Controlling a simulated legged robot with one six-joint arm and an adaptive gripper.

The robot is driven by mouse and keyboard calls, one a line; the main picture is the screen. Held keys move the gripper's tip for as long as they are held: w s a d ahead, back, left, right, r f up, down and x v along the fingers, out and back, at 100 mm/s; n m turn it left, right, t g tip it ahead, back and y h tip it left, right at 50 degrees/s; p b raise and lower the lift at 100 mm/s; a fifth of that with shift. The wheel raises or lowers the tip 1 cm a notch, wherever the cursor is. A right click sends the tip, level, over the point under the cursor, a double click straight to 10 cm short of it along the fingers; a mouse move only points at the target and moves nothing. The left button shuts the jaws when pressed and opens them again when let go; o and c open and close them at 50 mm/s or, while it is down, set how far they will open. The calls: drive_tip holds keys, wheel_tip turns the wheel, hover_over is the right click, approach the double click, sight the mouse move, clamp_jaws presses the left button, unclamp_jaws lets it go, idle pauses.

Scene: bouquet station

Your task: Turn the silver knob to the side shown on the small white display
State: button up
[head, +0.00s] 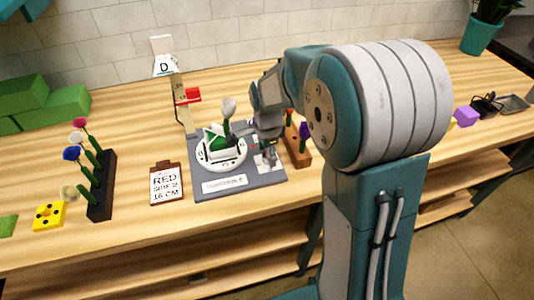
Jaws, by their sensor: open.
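My gripper (269,152) points down over the right part of a grey turntable base (210,188). It is open, though its fingers are small and partly merged with what lies below. A pale square plate (260,161) shows under the fingertips. The silver knob cannot be told apart from the gripper there; contact is unclear. A small white display (164,67) with a black letter D stands at the back by the wall. A round white turntable (208,163) on the base holds a green block and a white flower (228,107) on a green stem.
A clipboard (166,184) reads RED, SIDE, 16 CM; its side character is unclear. A dark rack (101,195) of flowers stands left, a wooden flower block (297,150) right of the base. A wooden post (182,105) with a red slider stands behind. Table front is mostly clear.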

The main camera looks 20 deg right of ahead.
drive_tip(key=shift+f, duration=0.2)
drive_tip(key=shift+d, duration=0.15)
drive_tip(key=shift+c, duration=0.6)
clamp_jaws()
